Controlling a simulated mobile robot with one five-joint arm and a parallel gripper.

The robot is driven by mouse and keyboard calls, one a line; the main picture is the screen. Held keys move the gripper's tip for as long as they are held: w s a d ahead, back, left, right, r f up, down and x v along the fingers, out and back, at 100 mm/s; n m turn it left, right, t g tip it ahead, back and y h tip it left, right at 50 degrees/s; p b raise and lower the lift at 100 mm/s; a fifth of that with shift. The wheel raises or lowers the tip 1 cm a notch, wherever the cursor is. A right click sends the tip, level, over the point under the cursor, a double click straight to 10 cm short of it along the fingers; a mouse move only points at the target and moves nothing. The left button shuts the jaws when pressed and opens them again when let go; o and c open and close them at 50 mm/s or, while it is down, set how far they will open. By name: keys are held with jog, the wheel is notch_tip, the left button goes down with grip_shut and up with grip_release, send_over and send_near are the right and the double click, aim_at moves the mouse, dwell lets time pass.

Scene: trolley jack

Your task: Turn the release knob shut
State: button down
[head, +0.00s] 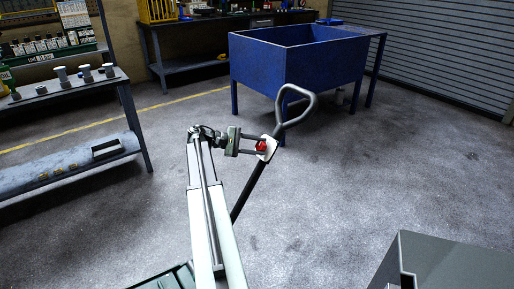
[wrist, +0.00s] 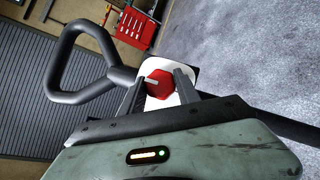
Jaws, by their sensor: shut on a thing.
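The red release knob (head: 261,145) sits on a white plate on the jack handle, just below the grey loop grip (head: 297,104). In the wrist view the knob (wrist: 159,84) is a red, many-sided cap with a pale pointer line running to the left. My gripper (head: 259,146) reaches it from the left, and its two fingers close on either side of the knob. In the wrist view my gripper (wrist: 158,88) has one finger on each side of the red cap. The dark handle shaft (head: 248,190) runs down behind my arm, which hides its lower end.
A blue bin on legs (head: 285,64) stands behind the handle. A grey shelf table (head: 75,88) with small parts is at left. A grey box (head: 450,265) is at the lower right. The floor between is clear.

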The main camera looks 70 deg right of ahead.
jog(key=c, duration=0.9)
grip_release()
jog(key=shift+w, duration=0.1)
jog(key=shift+o, duration=0.2)
jog(key=p+v, duration=0.1)
jog(key=v, duration=0.6)
jog(key=shift+w+p, duration=0.35)
jog(key=shift+p, duration=0.05)
jog(key=shift+a, duration=0.1)
